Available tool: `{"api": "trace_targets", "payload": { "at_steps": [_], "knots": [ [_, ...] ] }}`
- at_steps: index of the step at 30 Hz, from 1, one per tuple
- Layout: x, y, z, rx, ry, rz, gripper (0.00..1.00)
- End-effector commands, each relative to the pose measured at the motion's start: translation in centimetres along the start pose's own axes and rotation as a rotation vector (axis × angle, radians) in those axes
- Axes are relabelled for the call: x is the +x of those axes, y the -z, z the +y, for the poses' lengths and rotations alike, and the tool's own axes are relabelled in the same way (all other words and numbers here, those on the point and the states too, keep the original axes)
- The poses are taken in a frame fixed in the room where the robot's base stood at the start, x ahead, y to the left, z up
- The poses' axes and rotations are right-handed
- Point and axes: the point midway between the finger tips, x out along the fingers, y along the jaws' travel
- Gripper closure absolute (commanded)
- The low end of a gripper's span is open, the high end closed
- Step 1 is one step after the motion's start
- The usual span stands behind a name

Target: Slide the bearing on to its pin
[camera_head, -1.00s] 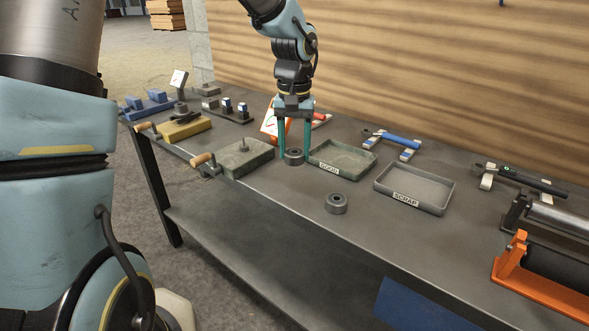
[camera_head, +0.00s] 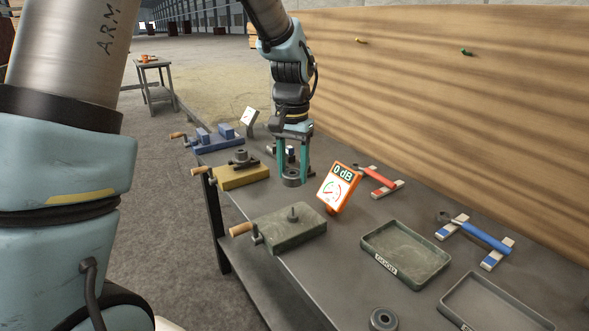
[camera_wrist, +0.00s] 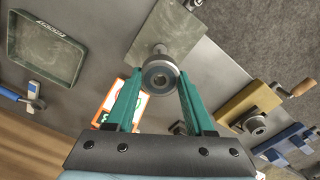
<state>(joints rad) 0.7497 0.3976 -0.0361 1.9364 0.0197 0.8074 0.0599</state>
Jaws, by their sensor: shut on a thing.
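My gripper (camera_head: 291,180) is shut on a grey ring-shaped bearing (camera_head: 292,177). In the wrist view the bearing (camera_wrist: 160,75) sits between the two green fingertips (camera_wrist: 161,84), its hole showing. A grey-green block (camera_head: 285,232) with a wooden-handled crank has an upright bare pin (camera_head: 293,212) on top. In the head view the held bearing appears above and beyond this pin. In the wrist view the pin (camera_wrist: 159,49) shows just past the bearing's edge, so the two look apart. The bearing's exact height is hard to tell.
An orange gauge (camera_head: 338,187) reading 0 dB stands right of my gripper. A yellow block (camera_head: 243,177) carrying a ring and a blue block (camera_head: 217,139) lie to the left. Another bearing (camera_head: 383,319) lies near the front.

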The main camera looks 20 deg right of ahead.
Motion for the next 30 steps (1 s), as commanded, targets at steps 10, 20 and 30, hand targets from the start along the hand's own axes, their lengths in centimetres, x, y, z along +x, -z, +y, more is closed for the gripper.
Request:
{"api": "trace_targets", "payload": {
  "at_steps": [10,20,30],
  "knots": [
    [2.5,0.0,0.0,-0.001,-0.001,-0.001,1.0],
    [5.4,0.0,0.0,-0.001,-0.001,0.0,1.0],
    [6.3,0.0,0.0,-0.002,0.0,0.0,1.0]
  ]
}}
